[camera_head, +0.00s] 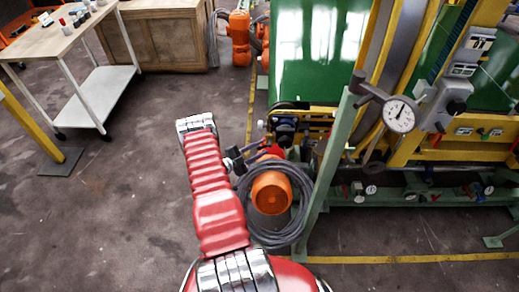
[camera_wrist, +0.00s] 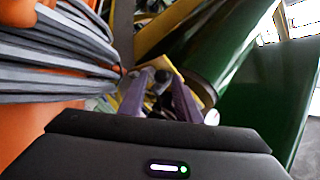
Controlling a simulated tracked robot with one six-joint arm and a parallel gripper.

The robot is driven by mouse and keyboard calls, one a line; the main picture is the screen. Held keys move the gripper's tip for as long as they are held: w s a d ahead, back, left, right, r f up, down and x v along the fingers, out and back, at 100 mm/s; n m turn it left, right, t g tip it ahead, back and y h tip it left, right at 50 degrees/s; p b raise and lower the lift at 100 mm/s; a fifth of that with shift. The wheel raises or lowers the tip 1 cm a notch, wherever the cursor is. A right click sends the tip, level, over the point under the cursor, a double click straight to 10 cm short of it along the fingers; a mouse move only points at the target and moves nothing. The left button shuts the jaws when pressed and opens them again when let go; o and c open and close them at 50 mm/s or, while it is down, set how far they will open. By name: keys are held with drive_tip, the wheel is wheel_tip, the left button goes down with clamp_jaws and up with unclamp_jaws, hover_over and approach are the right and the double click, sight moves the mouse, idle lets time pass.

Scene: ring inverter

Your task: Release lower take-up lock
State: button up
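My gripper (camera_wrist: 162,103) shows in the wrist view with two purplish fingers apart, so it is open. A small dark rounded part (camera_wrist: 161,76) shows between and beyond the fingertips, in front of a yellow piece; I cannot tell whether they touch it. I cannot tell for sure which part is the lower take-up lock. In the head view my red arm reaches up the middle and folds back toward the machine's lower left corner. The gripper end there is small, dark and partly hidden beside a red part (camera_head: 271,151).
A green frame post (camera_head: 328,165), a dial gauge (camera_head: 400,115) and a green panel (camera_head: 316,45) are at right. A wheeled table (camera_head: 50,40) stands left; floor between is clear.

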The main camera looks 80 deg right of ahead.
drive_tip(key=shift+c, duration=0.3)
clamp_jaws()
drive_tip(key=shift+w+r+m+t+y, duration=0.1)
drive_tip(key=shift+r+m+t+y, duration=0.3)
drive_tip(key=shift+m+t, duration=0.15)
drive_tip(key=shift+a, duration=0.1)
drive_tip(key=shift+o, duration=0.3)
unclamp_jaws()
drive_tip(key=shift+w, duration=0.1)
